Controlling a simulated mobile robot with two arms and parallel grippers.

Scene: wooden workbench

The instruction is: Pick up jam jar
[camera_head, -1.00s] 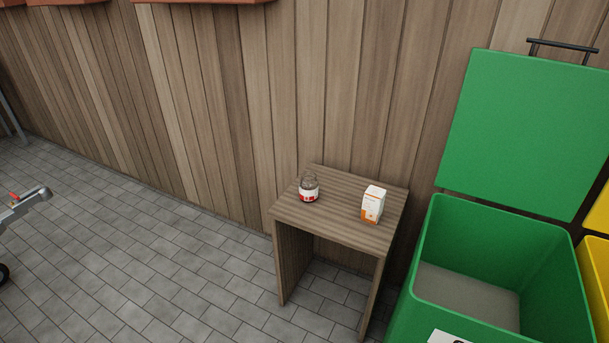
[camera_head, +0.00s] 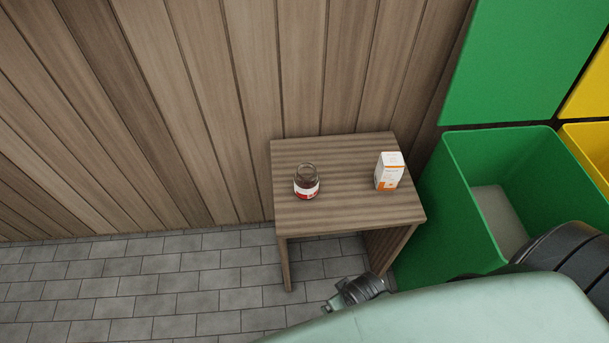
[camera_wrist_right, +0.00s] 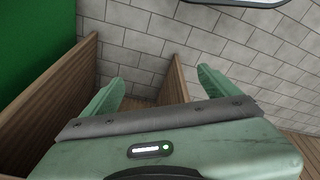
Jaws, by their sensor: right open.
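The jam jar (camera_head: 306,183) is a small glass jar with a red and white label. It stands upright on the left part of a small wooden table (camera_head: 340,210) in the head view. My right gripper (camera_wrist_right: 160,92) is open in the right wrist view, with its two pale green fingers apart and nothing between them. The jar does not show in that wrist view. In the head view my pale green arm comes in at the lower right, below the table, well apart from the jar. My left gripper is not in view.
A white and orange box (camera_head: 389,172) stands on the table to the right of the jar. An open green bin (camera_head: 462,205) with a raised lid is close to the table's right side. A plank wall (camera_head: 225,100) is behind the table. Paved floor (camera_head: 130,295) is clear at left.

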